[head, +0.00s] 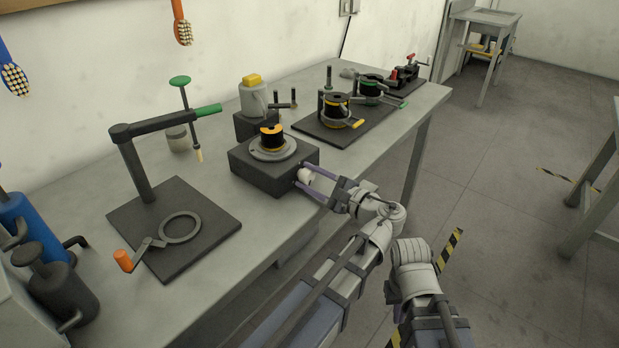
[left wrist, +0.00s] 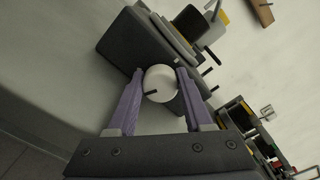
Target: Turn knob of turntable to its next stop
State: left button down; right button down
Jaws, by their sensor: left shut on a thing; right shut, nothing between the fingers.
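The turntable (head: 270,180) is a dark box on the bench with a grey round plate (head: 252,151) on top. A black spool with orange ends (head: 271,137) stands on the plate. A white round knob (head: 304,175) sits on the box's side facing me. In the left wrist view the knob (left wrist: 160,77) carries a dark pointer mark. My left gripper (head: 304,179) has its purple fingers on either side of the knob and is shut on it. Its fingers also show in the left wrist view (left wrist: 159,86). My right gripper is not visible; only part of that arm shows.
A dark stand with a green-handled arm (head: 173,238) is left of the turntable. A grey container with a yellow top (head: 253,98) is behind it. A dark board (head: 322,136) with two spool holders lies to the right. The bench front edge runs below my left arm.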

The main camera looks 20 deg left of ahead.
pick_arm(q)
jog(key=shift+c, duration=1.5)
grip_release()
